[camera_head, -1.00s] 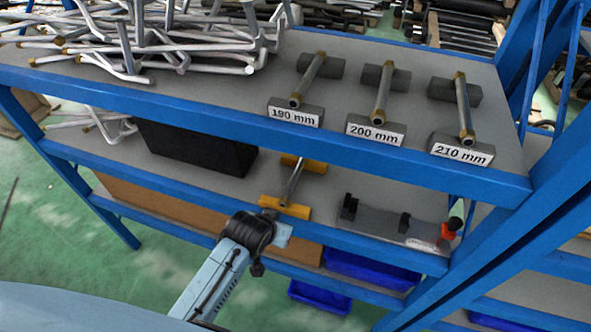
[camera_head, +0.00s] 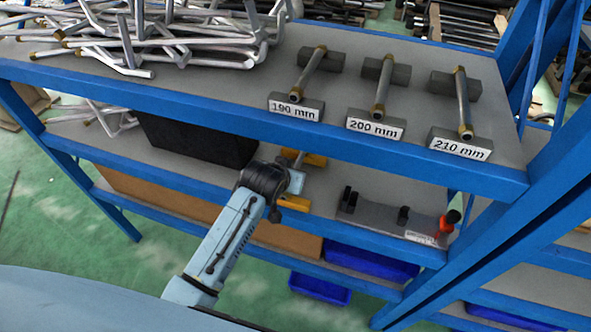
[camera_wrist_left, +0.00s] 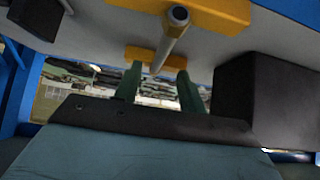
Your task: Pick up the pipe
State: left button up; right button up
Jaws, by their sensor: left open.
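The grey pipe (camera_wrist_left: 170,42) rests across two yellow supports (camera_wrist_left: 205,10) in the left wrist view, one end towards the picture's top. In the head view the pipe (camera_head: 299,160) shows only partly on the middle shelf, the rest hidden behind my left gripper (camera_head: 290,182). The yellow supports show there at the back (camera_head: 312,159) and front (camera_head: 293,203). My left gripper is open and empty. In the left wrist view its two dark green fingers (camera_wrist_left: 158,72) appear on either side of the pipe's line; I cannot tell their distance from it.
Above is a shelf (camera_head: 225,100) with several bent pipes (camera_head: 180,45) and three pipes on stands labelled 190 mm (camera_head: 295,110), 200 mm (camera_head: 375,127) and 210 mm (camera_head: 460,145). A black box (camera_head: 195,145) stands left of the gripper. A grey fixture (camera_head: 395,220) lies right.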

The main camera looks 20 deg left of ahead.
pick_arm(q)
jog(key=shift+x, duration=2.6)
jog(key=shift+w+r, duration=0.15)
jog(key=shift+r, duration=0.05)
jog(key=shift+c, duration=0.2)
grip_shut()
